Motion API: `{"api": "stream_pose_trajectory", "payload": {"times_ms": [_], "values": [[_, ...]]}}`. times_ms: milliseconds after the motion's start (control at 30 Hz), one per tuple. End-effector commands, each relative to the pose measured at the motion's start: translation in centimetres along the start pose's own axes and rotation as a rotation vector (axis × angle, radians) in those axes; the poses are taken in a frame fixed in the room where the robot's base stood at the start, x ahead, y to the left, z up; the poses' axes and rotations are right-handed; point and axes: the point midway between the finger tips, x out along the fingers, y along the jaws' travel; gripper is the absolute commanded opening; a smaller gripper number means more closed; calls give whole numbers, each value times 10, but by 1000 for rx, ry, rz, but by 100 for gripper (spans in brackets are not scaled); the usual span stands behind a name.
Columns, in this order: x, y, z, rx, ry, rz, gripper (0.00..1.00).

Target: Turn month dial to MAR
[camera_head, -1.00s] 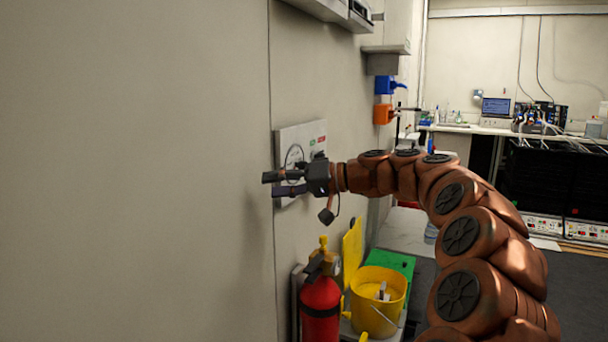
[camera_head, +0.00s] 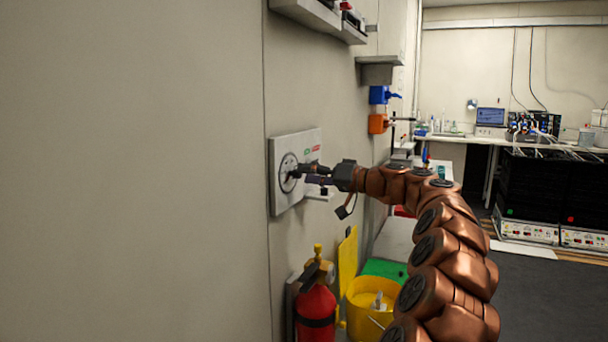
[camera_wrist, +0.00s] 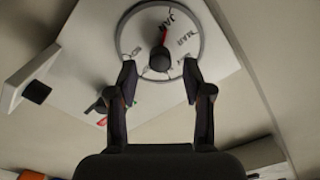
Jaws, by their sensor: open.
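The month dial (camera_head: 289,172) is a round dial on a white panel on the left wall. In the wrist view the dial (camera_wrist: 134,47) is a pale disc with a dark rim, black month letters and a dark central knob (camera_wrist: 159,59). A red pointer mark on the knob points up towards lettering that looks like JAN. My gripper (camera_head: 308,172) is in front of the dial. In the wrist view my gripper (camera_wrist: 158,73) is open, with one fingertip either side of the knob's lower end; contact cannot be told.
The white panel (camera_head: 284,206) carries green and red marks and a small shelf-like part. Below stand a red fire extinguisher (camera_head: 317,306) and a yellow bucket (camera_head: 362,321). Blue (camera_head: 379,95) and orange (camera_head: 378,124) fixtures are on the wall beyond. The wall left of the panel is bare.

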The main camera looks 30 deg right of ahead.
Motion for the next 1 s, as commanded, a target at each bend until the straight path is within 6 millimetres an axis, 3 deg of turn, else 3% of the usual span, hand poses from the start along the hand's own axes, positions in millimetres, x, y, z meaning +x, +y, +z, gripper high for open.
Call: {"api": "stream_pose_trajectory", "payload": {"times_ms": [200, 467, 1000], "values": [[15, -1, 0, 0, -2, -1, 50], [17, 0, 1, 1, -1, -1, 50], [16, 0, 1, 1, -2, -1, 0]]}}
